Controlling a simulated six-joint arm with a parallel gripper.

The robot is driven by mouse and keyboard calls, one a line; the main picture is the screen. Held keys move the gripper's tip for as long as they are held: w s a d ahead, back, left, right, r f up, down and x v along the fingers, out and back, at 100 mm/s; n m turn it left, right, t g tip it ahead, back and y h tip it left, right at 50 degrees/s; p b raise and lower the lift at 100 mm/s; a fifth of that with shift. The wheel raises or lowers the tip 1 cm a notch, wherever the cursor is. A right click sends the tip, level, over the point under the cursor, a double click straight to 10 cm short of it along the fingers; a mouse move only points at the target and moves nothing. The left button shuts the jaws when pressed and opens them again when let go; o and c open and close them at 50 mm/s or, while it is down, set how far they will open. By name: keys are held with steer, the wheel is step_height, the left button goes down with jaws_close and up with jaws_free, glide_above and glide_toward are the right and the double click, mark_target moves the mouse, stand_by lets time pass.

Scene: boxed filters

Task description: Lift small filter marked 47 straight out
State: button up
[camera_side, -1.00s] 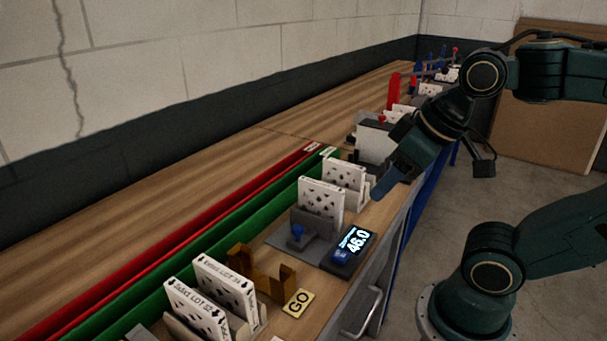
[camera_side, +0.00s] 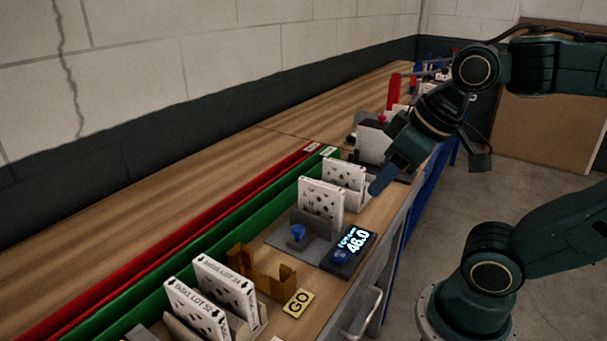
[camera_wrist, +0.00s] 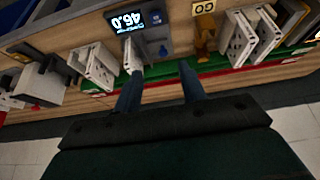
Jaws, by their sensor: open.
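My gripper (camera_side: 377,190) hangs at the right side of the bench in the side view, near the white perforated boxed filters. In the wrist view my gripper (camera_wrist: 160,90) has two blue fingers spread apart with nothing between them. One white filter (camera_side: 321,203) stands upright behind the grey gauge block; a second white filter (camera_side: 345,173) stands behind it. Two nearer filters, (camera_side: 225,283) and (camera_side: 195,310), stand upright in a holder with "LOT" print on their top edges. I cannot read a 47 on any filter, so I cannot tell which is marked 47.
A display (camera_side: 351,245) reads 46.0 beside a blue knob (camera_side: 297,232). A brown bracket (camera_side: 262,274) and a yellow GO plate (camera_side: 298,302) stand nearer. Green (camera_side: 220,222) and red (camera_side: 180,245) rails run along the bench. More fixtures stand at the far end; the bench behind the rails is clear.

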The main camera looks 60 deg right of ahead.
steer(key=g, duration=0.5)
glide_above(321, 184)
steer(key=f, duration=0.2)
steer(key=shift+d+r, duration=0.15)
steer(key=shift+f, duration=4.3)
steer(key=shift+f, duration=0.15)
steer(key=shift+a+f, duration=0.2)
steer(key=shift+f, duration=2.25)
